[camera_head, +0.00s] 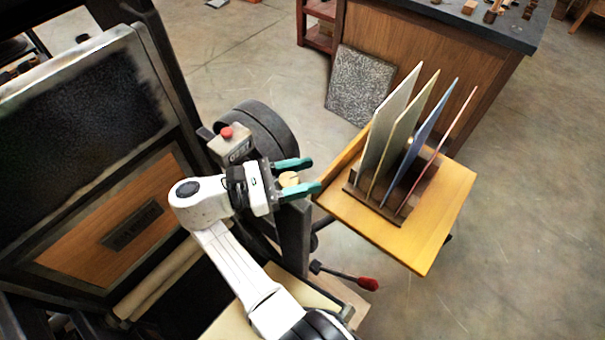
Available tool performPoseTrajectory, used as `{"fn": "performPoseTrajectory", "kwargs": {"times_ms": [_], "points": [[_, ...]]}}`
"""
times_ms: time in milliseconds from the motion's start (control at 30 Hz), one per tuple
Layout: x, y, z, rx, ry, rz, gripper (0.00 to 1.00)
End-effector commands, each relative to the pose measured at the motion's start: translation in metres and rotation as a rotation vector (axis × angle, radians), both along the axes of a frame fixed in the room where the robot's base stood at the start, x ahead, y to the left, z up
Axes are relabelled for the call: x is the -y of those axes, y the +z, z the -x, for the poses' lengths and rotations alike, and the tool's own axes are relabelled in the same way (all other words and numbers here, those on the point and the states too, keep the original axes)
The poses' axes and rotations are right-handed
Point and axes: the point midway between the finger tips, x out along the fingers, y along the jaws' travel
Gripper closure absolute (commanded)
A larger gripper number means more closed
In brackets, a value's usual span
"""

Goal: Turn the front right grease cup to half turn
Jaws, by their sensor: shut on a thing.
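My gripper (309,176) has two green fingers and reaches in from the left over the front corner of the press. It is shut on a small round brass-coloured grease cup (289,179), with one finger on each side of it. The cup sits at the top of a dark upright post (295,232) of the press. Its turn mark cannot be made out at this size. No other grease cup can be clearly told apart in this view.
A grey box with a red button (226,133) stands close behind my gripper, before a dark wheel (262,127). A wooden stand (446,205) holding several upright coloured boards is close on the right. A red-knobbed lever (367,284) sticks out below. Open floor lies beyond.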

Motion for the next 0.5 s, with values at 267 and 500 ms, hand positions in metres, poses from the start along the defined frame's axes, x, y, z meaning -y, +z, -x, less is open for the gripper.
{"fn": "performPoseTrajectory", "kwargs": {"times_ms": [267, 500], "points": [[-0.0047, 0.0067, -0.0039, 0.015, 0.016, -0.006, 0.46], [-0.0029, 0.0037, -0.0025, 0.008, 0.010, -0.004, 0.32]]}}
